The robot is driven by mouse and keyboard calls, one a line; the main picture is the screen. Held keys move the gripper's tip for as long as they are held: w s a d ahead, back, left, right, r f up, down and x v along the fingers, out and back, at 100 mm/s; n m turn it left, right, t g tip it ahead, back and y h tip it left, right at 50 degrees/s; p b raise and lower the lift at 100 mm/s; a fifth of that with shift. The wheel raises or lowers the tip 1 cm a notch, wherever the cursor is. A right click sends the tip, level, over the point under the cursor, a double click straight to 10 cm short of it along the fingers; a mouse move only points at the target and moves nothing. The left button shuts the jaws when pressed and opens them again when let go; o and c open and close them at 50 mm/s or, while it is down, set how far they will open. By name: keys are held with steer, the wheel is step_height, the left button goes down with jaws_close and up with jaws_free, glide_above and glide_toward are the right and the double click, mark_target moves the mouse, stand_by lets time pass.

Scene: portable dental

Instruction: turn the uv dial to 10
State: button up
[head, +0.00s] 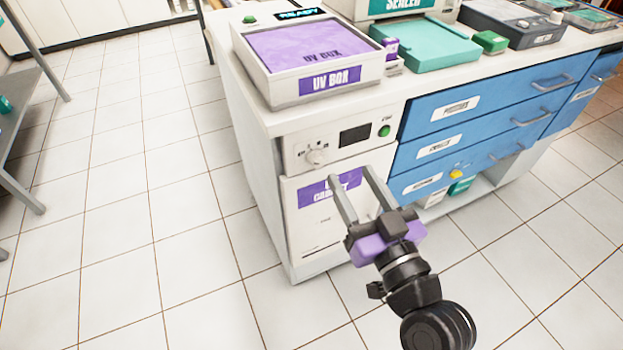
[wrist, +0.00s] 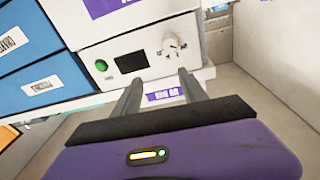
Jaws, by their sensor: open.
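The UV dial (head: 316,155) is a round white knob on the left of the white cabinet's upper panel, with small markings around it. It also shows in the wrist view (wrist: 173,46), beyond the fingertips and to the right of the dark display. The dial's setting is too small to read. My gripper (head: 349,187) is open and empty. In the head view it is in front of the cabinet door, lower and to the right of the dial. In the wrist view its two fingers (wrist: 160,88) point toward the panel below the dial, apart from it.
The panel has a dark display (head: 354,135) and a green button (head: 384,131). A purple-topped UV box (head: 312,86) stands on the counter above. Blue drawers (head: 460,113) with handles are to the right. The tiled floor (head: 130,220) at left is clear.

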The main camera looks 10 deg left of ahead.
mark_target(319, 163)
steer(key=shift+n+g+y, duration=0.3)
steer(key=shift+n+g, duration=0.3)
steer(key=shift+n, duration=0.2)
steer(key=shift+w+a+f, duration=0.4)
steer(key=shift+w+a, duration=0.5)
steer(key=shift+a, duration=0.15)
steer(key=shift+w+a+f, duration=0.35)
steer(key=shift+w+a, duration=0.55)
steer(key=shift+a, duration=0.15)
steer(key=shift+w+a+f, duration=0.4)
steer(key=shift+w+a, duration=0.5)
steer(key=shift+a, duration=0.15)
steer(key=shift+c, duration=0.4)
jaws_close()
